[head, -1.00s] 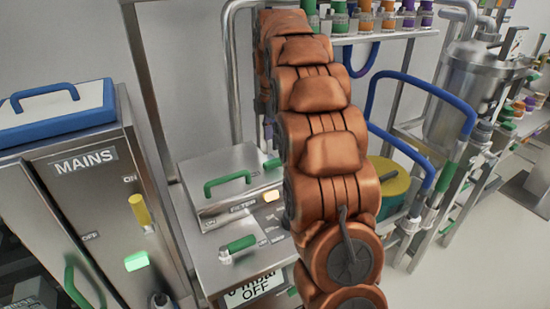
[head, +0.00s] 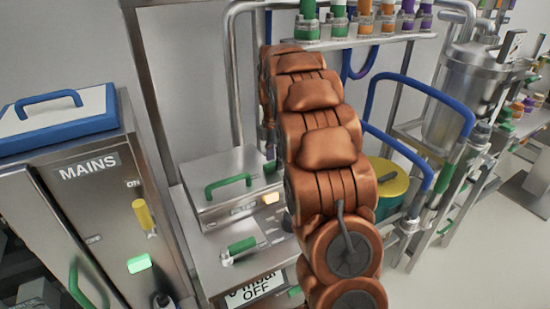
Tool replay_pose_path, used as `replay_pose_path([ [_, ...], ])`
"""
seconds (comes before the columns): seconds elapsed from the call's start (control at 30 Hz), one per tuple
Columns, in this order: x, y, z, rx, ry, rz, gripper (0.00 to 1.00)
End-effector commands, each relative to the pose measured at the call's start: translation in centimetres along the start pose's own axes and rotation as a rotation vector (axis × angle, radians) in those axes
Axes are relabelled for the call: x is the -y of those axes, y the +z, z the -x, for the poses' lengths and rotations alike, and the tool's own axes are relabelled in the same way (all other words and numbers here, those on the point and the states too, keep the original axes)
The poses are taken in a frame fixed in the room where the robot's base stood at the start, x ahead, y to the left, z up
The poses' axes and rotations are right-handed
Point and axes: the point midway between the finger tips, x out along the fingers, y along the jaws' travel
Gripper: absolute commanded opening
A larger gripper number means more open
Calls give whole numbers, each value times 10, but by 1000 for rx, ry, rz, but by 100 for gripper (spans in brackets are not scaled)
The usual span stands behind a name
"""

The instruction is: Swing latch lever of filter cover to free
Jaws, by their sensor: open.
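The steel filter cover (head: 205,172) is a shallow square lid with a green handle (head: 228,185), and it lies shut on its steel cabinet. A small green grip (head: 269,166) shows at the lid's right edge, partly behind my arm. I cannot tell if it is the latch lever. Another green lever (head: 242,246) lies nearly flat on the cabinet top in front of the lid. My copper-coloured arm reaches up and away just right of the lid. My gripper is hidden beyond the arm's far end.
A MAINS cabinet (head: 88,205) with a blue-edged lid stands on the left. A blue tubular hoop (head: 420,90) and a yellow-topped drum (head: 392,182) are close right of my arm. A rack rail (head: 390,38) with coloured fittings runs behind it.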

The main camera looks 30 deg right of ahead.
Motion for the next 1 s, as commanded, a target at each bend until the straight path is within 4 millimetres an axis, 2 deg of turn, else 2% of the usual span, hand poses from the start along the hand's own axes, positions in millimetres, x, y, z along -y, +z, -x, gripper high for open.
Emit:
replay_pose_path([
  [0.4, 0, 0, -6, 1, 1, -1, 48],
  [0.87, 0, 0, -6, 1, 1, -1, 1],
  [1.0, 0, 0, -6, 1, 1, -1, 0],
])
